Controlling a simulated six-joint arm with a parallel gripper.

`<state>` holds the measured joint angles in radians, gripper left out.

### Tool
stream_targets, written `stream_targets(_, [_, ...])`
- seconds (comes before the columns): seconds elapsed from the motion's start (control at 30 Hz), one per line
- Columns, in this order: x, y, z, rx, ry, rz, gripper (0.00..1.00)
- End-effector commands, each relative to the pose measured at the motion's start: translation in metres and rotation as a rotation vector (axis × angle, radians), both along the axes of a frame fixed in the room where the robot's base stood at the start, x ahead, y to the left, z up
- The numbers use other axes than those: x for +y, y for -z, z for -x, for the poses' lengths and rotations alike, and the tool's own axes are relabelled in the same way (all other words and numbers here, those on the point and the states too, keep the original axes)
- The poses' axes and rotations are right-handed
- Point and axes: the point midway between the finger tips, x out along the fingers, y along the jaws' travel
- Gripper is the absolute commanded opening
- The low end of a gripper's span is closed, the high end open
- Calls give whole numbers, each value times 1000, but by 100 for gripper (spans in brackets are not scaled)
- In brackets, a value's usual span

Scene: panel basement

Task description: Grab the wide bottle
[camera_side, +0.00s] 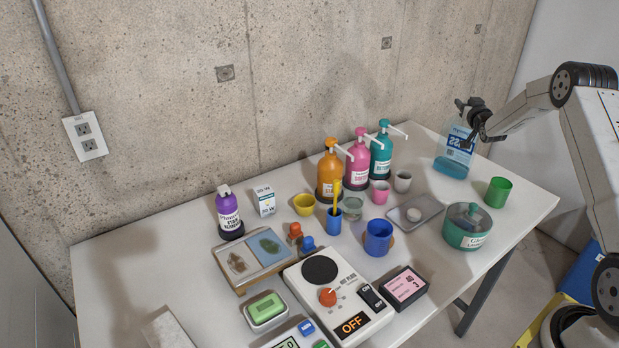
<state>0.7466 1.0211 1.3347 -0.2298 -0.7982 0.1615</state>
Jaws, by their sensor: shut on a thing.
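The wide bottle (456,148) is a clear, flat-sided bottle with blue liquid low inside and a blue-and-white label. It is at the right back of the table, near the wall, and looks close to upright. My gripper (474,119) is at the bottle's top and shut on it. The dark jaws hide the bottle's neck and cap. I cannot tell whether the bottle's base touches the table.
A green cup (498,192) and a teal round pot (467,227) stand in front of the bottle. Orange (330,175), pink (357,158) and teal (381,155) pump bottles stand to its left. A metal tray (414,214) lies between. The concrete wall is close behind.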

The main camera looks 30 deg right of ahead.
Motion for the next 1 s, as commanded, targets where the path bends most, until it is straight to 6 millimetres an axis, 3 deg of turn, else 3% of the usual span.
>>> stream_targets(0.37, [0,-10,0,-3,0,2,0])
stream_targets(0.73, [0,-33,0,-4,0,4,0])
stream_targets(1.0, [8,-49,12,-3,0,2,0])
